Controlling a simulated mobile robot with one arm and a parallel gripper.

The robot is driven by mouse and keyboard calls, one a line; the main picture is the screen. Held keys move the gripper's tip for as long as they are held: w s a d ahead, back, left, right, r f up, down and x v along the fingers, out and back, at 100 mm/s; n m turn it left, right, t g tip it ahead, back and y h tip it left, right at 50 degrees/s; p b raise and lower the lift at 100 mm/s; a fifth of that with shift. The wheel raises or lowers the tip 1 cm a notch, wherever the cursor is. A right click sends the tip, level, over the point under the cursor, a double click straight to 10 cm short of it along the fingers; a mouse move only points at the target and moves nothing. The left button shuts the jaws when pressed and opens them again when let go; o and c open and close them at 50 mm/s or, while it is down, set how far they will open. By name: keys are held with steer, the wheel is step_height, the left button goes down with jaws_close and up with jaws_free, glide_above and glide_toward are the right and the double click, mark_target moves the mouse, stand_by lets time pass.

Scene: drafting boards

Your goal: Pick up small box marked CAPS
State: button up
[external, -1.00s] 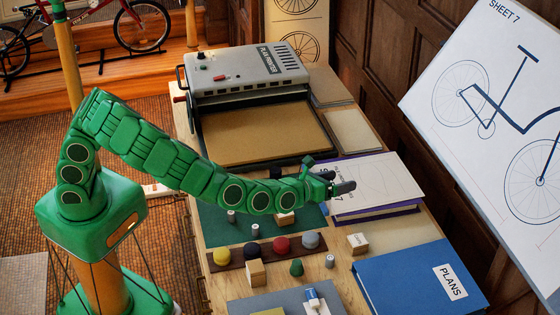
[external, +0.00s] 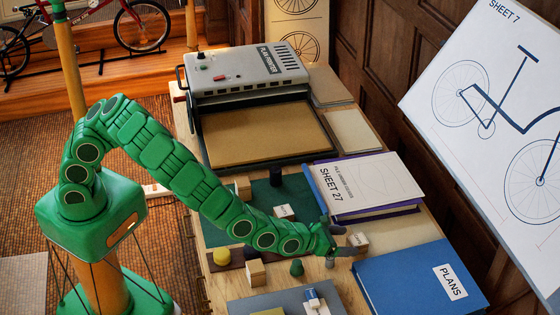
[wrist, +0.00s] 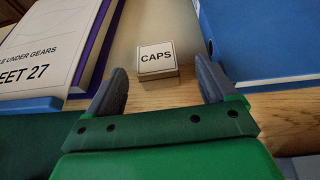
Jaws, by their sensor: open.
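The small box marked CAPS (wrist: 157,57) is a pale wooden block with a white label. It sits on the table between a stack of books and a blue binder, and shows partly behind my fingers in the external view (external: 360,240). My gripper (wrist: 160,70) is open and empty, its dark fingers pointing toward the box. In the wrist view the box appears centred between the two fingertips, just ahead of them. In the external view my gripper (external: 345,241) is low beside the box; I cannot tell whether a finger touches it.
The SHEET 27 books (external: 375,185) lie left of the box in the wrist view, and the blue PLANS binder (external: 415,272) lies close on its right. Other small blocks (external: 255,272) and knobs stand nearby. The plan printer (external: 245,75) is at the back.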

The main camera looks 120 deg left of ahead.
mark_target(356, 240)
steer(key=shift+s+x, duration=0.2)
steer(key=shift+x, duration=2.7)
steer(key=shift+s, duration=0.1)
steer(key=shift+c, duration=0.3)
steer(key=c, duration=1)
steer(key=shift+r, duration=0.15)
steer(key=shift+c, duration=0.2)
